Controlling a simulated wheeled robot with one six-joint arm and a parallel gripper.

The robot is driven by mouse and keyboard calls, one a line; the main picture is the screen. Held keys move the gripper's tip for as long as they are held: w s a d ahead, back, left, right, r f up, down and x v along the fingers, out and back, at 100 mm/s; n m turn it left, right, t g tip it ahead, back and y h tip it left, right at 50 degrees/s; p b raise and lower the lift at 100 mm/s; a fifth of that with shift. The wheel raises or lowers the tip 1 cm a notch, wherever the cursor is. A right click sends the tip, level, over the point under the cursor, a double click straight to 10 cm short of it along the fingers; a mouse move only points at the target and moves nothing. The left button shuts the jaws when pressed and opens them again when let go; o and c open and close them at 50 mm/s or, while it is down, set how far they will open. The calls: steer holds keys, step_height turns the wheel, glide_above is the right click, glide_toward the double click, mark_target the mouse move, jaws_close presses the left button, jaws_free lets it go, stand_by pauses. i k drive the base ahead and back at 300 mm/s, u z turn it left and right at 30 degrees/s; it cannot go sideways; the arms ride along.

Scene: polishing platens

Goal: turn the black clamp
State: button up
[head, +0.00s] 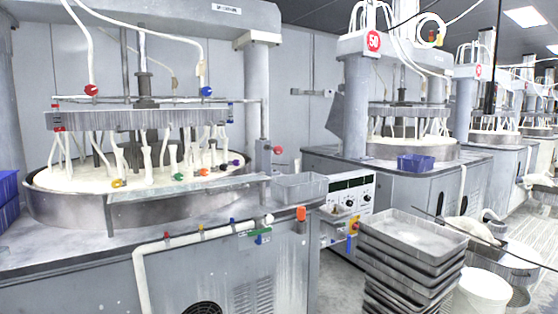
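I cannot pick out a black clamp for certain in the head view. Several small coloured fittings sit along the front of the near round platen (60,205), among them a yellow one (119,183), an orange one (203,172) and a dark purple one (225,164). My gripper is not in view.
A grey stack of trays (412,238) and a white bucket (482,292) stand on the floor at right. An empty metal tray (300,188) sits on the near bench. A blue bin (415,164) is on the second machine. More machines line the right side.

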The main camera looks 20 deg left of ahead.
mark_target(222, 166)
steer(key=z, duration=0.15)
steer(key=i, duration=1.15)
steer(key=u, duration=0.3)
steer(key=i, duration=0.9)
steer(key=u, duration=0.6)
